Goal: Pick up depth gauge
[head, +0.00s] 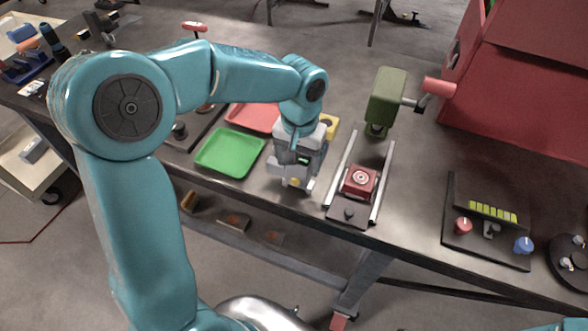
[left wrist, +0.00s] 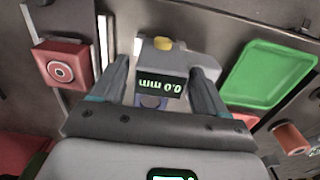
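The depth gauge (head: 293,181) is a grey block with a yellow button, near the front edge of the dark table. In the left wrist view the depth gauge (left wrist: 185,57) shows a lit display reading 0.0 mm. My left gripper (head: 300,160) points down over it, and the gripper's body hides part of it in the head view. In the left wrist view the two fingers of the left gripper (left wrist: 160,75) are spread, one on each side of the gauge's display, with a narrow gap showing on the left side. My right gripper is not in view.
A green tray (head: 215,152) and a red tray (head: 250,117) lie left of the gauge. Right of it are metal rails with a red block (head: 359,182) and a green device (head: 385,98). A knob panel (head: 460,245) and a red cabinet (head: 525,85) stand farther right.

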